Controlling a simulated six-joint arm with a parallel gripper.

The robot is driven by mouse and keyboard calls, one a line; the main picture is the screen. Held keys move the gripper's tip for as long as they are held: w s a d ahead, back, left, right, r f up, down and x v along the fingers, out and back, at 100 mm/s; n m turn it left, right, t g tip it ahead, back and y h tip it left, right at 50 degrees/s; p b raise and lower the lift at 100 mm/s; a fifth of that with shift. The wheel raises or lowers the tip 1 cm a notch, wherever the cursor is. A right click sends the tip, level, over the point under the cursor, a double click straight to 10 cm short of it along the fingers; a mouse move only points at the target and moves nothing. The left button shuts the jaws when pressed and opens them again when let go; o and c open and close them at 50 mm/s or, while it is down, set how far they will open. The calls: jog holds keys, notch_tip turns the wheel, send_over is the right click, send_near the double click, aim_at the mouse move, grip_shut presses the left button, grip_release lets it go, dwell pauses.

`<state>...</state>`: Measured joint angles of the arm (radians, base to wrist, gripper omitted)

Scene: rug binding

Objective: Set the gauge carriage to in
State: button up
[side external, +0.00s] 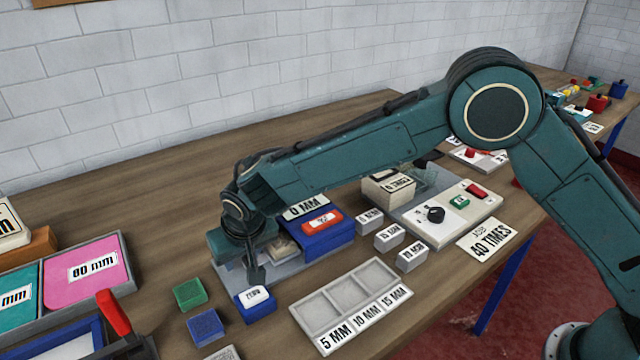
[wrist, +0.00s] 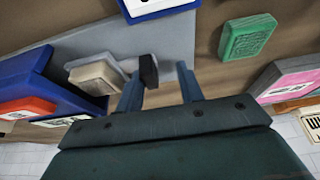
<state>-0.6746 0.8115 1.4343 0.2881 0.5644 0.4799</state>
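The gauge has a grey base plate (side external: 228,272), which also shows in the wrist view (wrist: 185,40). A blue housing (side external: 328,237) marked "0 MM" with a red display stands on one side of it; it shows at left in the wrist view (wrist: 40,85). A beige block with a dark upright knob (wrist: 148,70), apparently the carriage, lies beside the housing. My gripper (wrist: 161,72) is low over the plate, pointing down, fingers apart. The knob is between them, close to the left finger; contact is unclear. In the side view my gripper (side external: 257,277) hides part of the plate.
A blue block with a white "ZERO" label (side external: 256,300) sits at the plate's front end. Green (side external: 189,293) and blue (side external: 205,327) pads lie left of it. A grey tray marked 5, 10 and 15 MM (side external: 345,297) and several small labelled blocks stand to the right.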

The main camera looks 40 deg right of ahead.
jog(key=shift+s+a, duration=0.1)
jog(key=shift+a, duration=1)
jog(key=v, duration=1.4)
jog(key=s+d+r, duration=0.4)
jog(key=d+r, duration=0.1)
jog(key=d, duration=0.6)
jog(key=s+d+r, duration=0.4)
jog(key=d+r, duration=0.2)
jog(key=d, duration=0.5)
jog(key=shift+d, duration=0.35)
jog(key=shift+s+r, duration=0.1)
jog(key=w+a+f, duration=0.4)
jog(key=a+f, duration=0.1)
jog(key=a, duration=0.6)
jog(key=w+a+f, duration=0.4)
jog(key=a+f, duration=0.2)
jog(key=a, duration=0.4)
jog(key=shift+a+f, duration=0.25)
jog(key=shift+a, duration=0.1)
